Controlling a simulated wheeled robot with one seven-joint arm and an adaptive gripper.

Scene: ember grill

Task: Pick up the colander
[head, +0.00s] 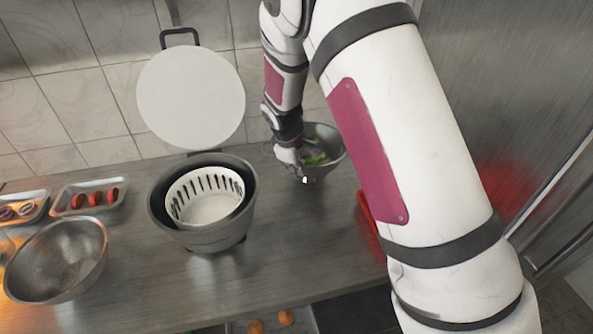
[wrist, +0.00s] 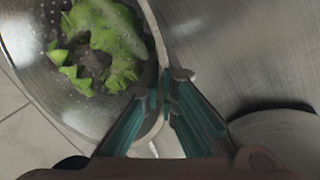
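The colander (wrist: 35,55) is a metal bowl with small holes, holding torn green lettuce (wrist: 112,40). In the head view the colander (head: 333,143) is at the back of the counter, partly hidden behind my arm. My gripper (wrist: 167,84) reaches its rim, with one finger inside and one outside. The fingertips are close together with the rim between them, and the gripper looks shut on it. In the head view my gripper (head: 300,172) is at the colander's near left side. I cannot tell whether the colander's base touches the counter.
A dark pot with a white slotted basket (head: 206,196) stands left of the colander. A metal bowl (head: 58,262) and small trays of sliced food (head: 92,200) are at the far left. A round white board (head: 190,97) is against the tiled wall. The counter front centre is clear.

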